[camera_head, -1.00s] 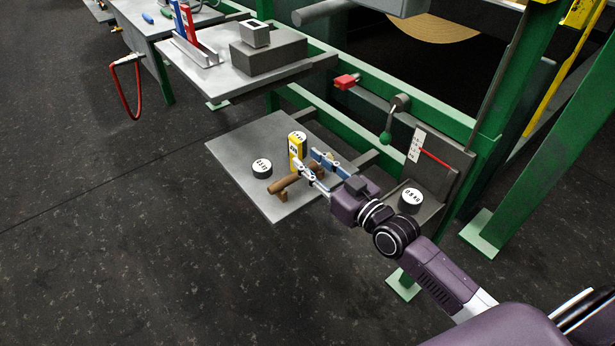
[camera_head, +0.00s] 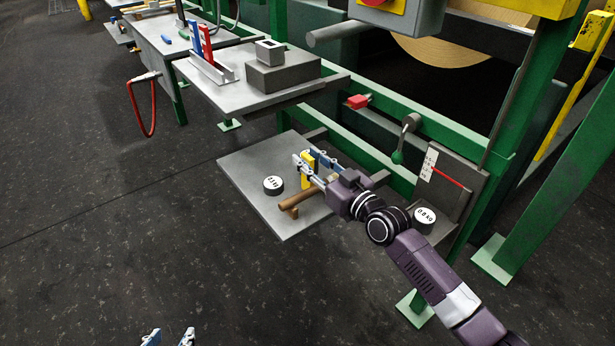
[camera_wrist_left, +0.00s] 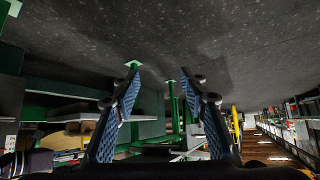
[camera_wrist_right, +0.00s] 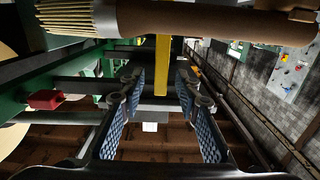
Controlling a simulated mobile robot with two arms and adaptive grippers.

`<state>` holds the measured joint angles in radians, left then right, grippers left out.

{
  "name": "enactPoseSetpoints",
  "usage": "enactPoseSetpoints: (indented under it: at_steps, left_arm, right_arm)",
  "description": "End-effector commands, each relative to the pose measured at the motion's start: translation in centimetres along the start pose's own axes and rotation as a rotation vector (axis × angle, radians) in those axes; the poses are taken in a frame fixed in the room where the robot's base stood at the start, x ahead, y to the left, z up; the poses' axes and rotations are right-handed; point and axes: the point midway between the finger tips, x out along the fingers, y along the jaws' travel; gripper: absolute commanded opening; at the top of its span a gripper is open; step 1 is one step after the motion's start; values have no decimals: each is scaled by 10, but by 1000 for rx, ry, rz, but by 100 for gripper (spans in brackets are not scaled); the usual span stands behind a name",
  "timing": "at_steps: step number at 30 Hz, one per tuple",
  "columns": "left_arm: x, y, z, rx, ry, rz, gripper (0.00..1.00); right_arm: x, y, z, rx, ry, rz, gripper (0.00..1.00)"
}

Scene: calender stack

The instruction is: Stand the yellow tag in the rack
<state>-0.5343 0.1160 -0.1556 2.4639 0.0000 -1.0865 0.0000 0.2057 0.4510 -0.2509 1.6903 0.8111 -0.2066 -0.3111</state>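My right gripper (camera_head: 316,160) is at the tag's upper part. In the right wrist view the tag (camera_wrist_right: 162,65) lies between the open fingers (camera_wrist_right: 156,88), with gaps showing on both sides. The rack, a light grey channel (camera_head: 208,72), is on the higher table and holds a blue tag (camera_head: 192,35) and a red tag (camera_head: 206,43) upright. My left gripper (camera_head: 168,339) is open and empty over the floor at the bottom edge; its fingers (camera_wrist_left: 160,95) also show in its wrist view.
Another weight (camera_head: 424,219) is right of my right arm. A grey block (camera_head: 282,73) stands right of the rack. Green frame beams (camera_head: 370,160) run behind.

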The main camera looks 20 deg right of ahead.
Motion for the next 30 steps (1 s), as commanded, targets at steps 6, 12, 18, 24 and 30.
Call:
enactPoseSetpoints:
  at_steps: [6, 12, 18, 24, 30]
  left_arm:
    - [2, 2, -14, 1, 56, 3, 40]
    - [2, 2, -14, 1, 56, 3, 40]
    - [2, 2, -14, 1, 55, 3, 40]
    - [2, 1, -13, 1, 54, 2, 40]
    - [2, 1, -13, 1, 53, 2, 40]
  right_arm:
    - [9, 0, 0, -1, -1, -1, 30]
    - [9, 0, 0, -1, -1, -1, 28]
    - [9, 0, 0, -1, -1, -1, 6]
    - [9, 0, 0, -1, -1, -1, 0]
    - [9, 0, 0, -1, -1, -1, 0]
